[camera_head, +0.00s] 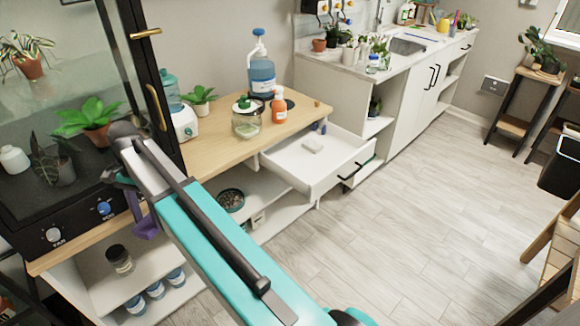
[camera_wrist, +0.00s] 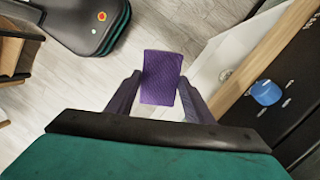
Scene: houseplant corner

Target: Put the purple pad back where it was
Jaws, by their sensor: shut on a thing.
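The purple pad (camera_wrist: 162,70) is a flat, textured rectangle between the two fingers of my gripper (camera_wrist: 160,82) in the wrist view. The fingers press on its two side edges, and it is held in the air above the floor. In the head view, my gripper (camera_head: 140,212) is in front of the left end of the wooden counter, just right of the black cabinet's knobs. A purple patch shows there, but I cannot clearly tell pad from finger.
A white drawer (camera_head: 318,168) stands open with a small pale block (camera_head: 312,146) inside. The wooden counter (camera_head: 215,135) holds bottles, a jar and a plant. A glass-fronted black cabinet (camera_head: 60,215) with a blue knob (camera_wrist: 266,92) is close to my gripper.

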